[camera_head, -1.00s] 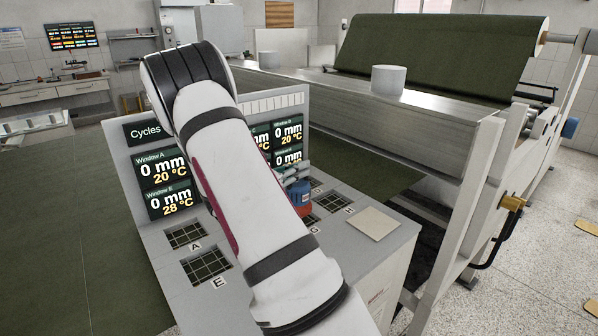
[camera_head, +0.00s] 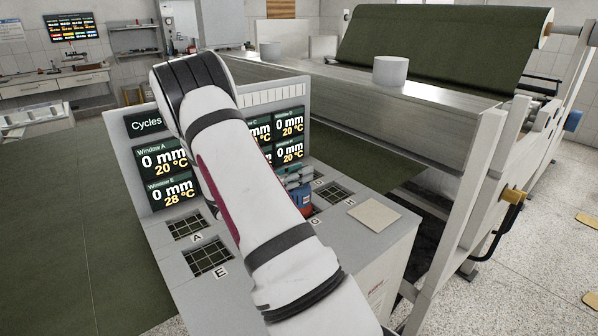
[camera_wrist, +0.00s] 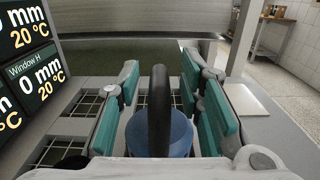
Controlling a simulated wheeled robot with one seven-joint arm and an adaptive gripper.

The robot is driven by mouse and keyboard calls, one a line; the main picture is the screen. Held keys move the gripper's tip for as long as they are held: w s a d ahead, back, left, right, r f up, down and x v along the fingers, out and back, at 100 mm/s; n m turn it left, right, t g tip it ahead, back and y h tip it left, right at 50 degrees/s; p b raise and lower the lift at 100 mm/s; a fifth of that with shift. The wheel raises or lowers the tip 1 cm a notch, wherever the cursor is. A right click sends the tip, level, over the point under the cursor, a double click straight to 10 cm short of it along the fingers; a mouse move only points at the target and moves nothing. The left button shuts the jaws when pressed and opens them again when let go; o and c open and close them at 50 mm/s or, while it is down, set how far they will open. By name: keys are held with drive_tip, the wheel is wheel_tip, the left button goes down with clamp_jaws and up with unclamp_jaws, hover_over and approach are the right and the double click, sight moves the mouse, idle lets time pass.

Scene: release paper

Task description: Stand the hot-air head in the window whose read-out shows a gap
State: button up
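The hot-air head (camera_head: 304,201), red and blue in the head view, stands on the console near label G; whether it is in a window is unclear. In the wrist view its round blue body (camera_wrist: 160,135) and upright black handle sit between my gripper's teal fingers (camera_wrist: 160,95). The fingers are apart, one each side, with space beside the handle. My gripper also shows in the head view (camera_head: 298,178), partly behind my arm. Window A's read-out (camera_head: 162,160) and Window E's (camera_head: 171,190) show 0 mm; Window H's (camera_wrist: 38,78) does too. My arm hides some read-outs.
Grid windows (camera_head: 208,259) lie in the console top, with A, E and H labels visible. A pale square plate (camera_head: 373,213) lies at the console's right. A large roller machine (camera_head: 440,130) with dark green sheet stands behind. A white cup-like cylinder (camera_head: 390,71) stands on its beam.

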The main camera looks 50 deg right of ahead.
drive_tip(key=shift+r, duration=0.15)
drive_tip(key=b+v, duration=0.1)
drive_tip(key=v, duration=1)
drive_tip(key=s+a+r+m+y, duration=0.75)
drive_tip(key=s+a, duration=0.25)
drive_tip(key=s, duration=0.2)
drive_tip(key=s+a+r+m+t+y, duration=0.2)
drive_tip(key=s+a+m+t+y, duration=0.2)
drive_tip(key=a, duration=0.6)
drive_tip(key=s+a+r+m+t+y, duration=0.2)
drive_tip(key=s+a+m+t+y, duration=0.2)
drive_tip(key=a, duration=0.6)
drive_tip(key=s+y, duration=0.2)
drive_tip(key=s, duration=0.1)
drive_tip(key=shift+a, duration=0.2)
